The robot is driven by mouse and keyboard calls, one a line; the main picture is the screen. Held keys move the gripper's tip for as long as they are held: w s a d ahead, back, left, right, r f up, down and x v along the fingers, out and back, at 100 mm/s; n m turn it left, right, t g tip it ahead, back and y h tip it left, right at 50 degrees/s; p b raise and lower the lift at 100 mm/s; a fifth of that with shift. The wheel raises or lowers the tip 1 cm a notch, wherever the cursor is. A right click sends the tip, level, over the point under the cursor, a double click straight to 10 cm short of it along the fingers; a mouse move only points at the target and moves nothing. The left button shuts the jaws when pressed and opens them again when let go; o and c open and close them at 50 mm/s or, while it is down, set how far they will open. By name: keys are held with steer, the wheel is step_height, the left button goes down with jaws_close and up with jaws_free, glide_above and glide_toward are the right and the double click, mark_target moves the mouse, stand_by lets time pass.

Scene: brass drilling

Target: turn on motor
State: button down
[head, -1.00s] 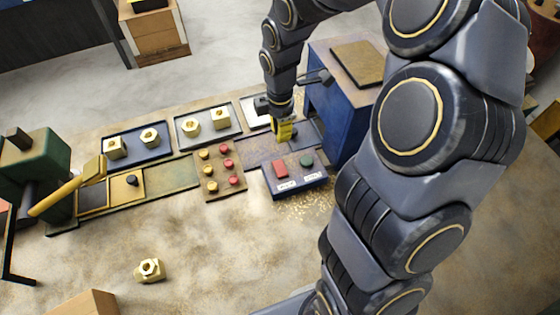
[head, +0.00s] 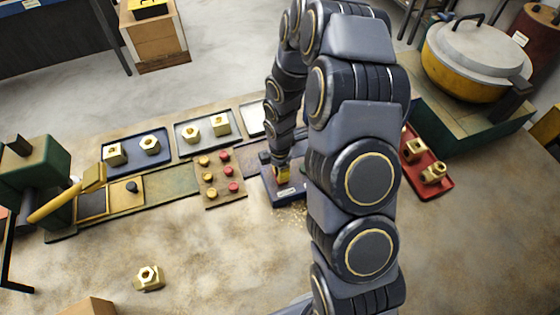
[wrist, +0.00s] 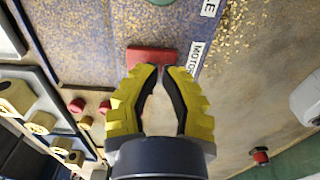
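The red button (wrist: 152,55) sits on a worn blue control panel (wrist: 105,40), beside a white label reading "MOTOR" (wrist: 196,57). My gripper (wrist: 160,68) has yellow fingers whose tips are together, with a gap behind them, and nothing shows between them. The tips are at the button's near edge in the wrist view; I cannot tell whether they touch it. In the head view my gripper (head: 282,182) points down over the blue panel (head: 290,201). My arm hides the red button and the panel's right part there.
A board of red and yellow knobs (head: 222,196) lies left of the panel. Trays with brass nuts, a blue one (head: 135,161) and a grey one (head: 180,142), lie behind. A red tray (head: 437,181) is at right. A loose brass nut (head: 149,277) lies at front left.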

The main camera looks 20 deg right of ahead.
steer(key=shift+f, duration=0.4)
steer(key=shift+f, duration=0.3)
steer(key=shift+w+r, duration=0.3)
steer(key=shift+w, duration=0.45)
